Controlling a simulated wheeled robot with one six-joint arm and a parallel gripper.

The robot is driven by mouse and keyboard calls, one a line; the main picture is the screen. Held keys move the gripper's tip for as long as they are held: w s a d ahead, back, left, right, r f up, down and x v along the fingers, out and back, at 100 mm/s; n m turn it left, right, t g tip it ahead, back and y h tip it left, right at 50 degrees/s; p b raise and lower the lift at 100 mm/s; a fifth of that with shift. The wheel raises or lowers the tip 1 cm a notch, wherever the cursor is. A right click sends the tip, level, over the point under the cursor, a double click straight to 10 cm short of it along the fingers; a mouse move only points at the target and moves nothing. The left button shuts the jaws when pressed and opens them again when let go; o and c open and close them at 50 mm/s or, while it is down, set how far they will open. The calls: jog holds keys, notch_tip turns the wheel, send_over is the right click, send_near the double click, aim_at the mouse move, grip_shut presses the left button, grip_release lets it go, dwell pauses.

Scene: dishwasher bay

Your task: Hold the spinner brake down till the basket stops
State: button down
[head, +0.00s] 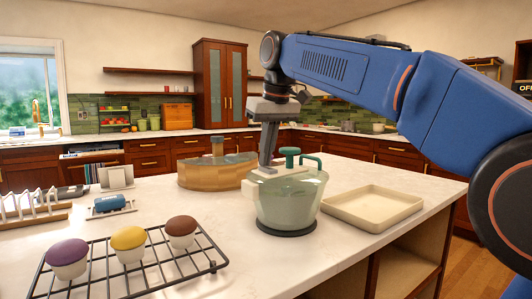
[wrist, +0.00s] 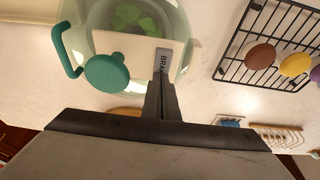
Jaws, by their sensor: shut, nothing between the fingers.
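The salad spinner (head: 290,207) stands on the counter with a clear greenish bowl, a pale lid and a teal crank handle (head: 309,158). The grey brake tab (wrist: 162,60), lettered "BRA" with the rest hidden, lies at the lid's edge. My gripper (head: 265,164) points down, shut and empty, its fingertips at the left part of the lid. In the wrist view my gripper (wrist: 161,84) covers the tab's near end. I cannot tell whether it touches or presses it, or whether the basket turns.
A beige tray (head: 372,208) lies right of the spinner. A round wooden tub (head: 214,172) stands behind it. A black wire rack (head: 92,270) with three cupcake-like items is front left. A wooden toast rack (head: 30,212) and a blue item (head: 109,203) are at the left.

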jog(key=shift+s+f, duration=0.1)
jog(key=shift+f, duration=0.75)
dwell(0.7)
